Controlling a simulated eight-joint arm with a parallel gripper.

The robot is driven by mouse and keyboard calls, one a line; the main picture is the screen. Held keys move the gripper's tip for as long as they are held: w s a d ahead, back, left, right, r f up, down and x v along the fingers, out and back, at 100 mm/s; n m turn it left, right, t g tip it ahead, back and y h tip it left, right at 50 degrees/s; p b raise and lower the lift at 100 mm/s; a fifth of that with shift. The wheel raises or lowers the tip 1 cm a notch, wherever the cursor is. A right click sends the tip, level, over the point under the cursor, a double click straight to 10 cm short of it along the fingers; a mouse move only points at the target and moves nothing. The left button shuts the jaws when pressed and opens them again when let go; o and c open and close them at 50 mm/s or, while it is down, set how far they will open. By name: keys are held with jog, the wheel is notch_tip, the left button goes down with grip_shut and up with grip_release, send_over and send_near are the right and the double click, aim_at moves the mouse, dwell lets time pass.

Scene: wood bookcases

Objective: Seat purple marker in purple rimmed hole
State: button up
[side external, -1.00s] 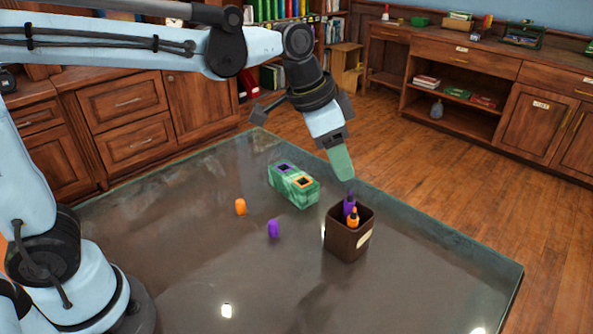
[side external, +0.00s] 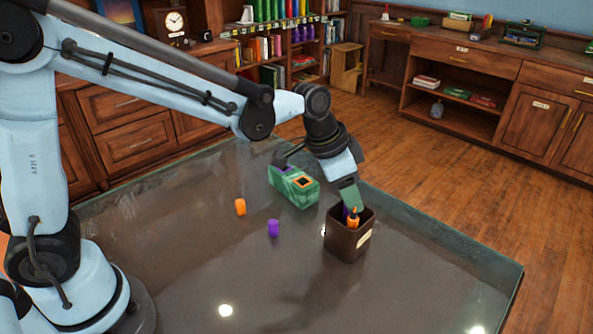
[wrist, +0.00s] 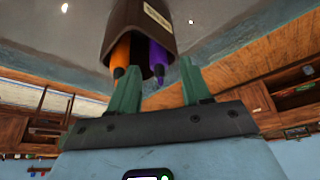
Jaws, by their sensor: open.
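The purple marker (wrist: 158,58) stands in a dark brown cup (side external: 346,241) beside an orange marker (side external: 353,217). My gripper (side external: 350,203) is down at the cup's mouth, its green fingers covering most of the purple marker in the side view. In the wrist view the fingers are apart, with the purple marker's tip between them and nothing gripped; the orange marker (wrist: 120,56) is by the left finger. The green marbled block (side external: 296,192) stands left of the cup. Its orange-rimmed hole (side external: 303,182) shows; its purple-rimmed hole (side external: 285,169) is partly hidden by my wrist.
The table's front is clear. Its raised rim (side external: 440,233) runs behind the cup. Wooden cabinets stand farther back.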

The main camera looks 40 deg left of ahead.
jog(key=shift+c, duration=0.4)
grip_shut()
jog(key=shift+r, duration=0.15)
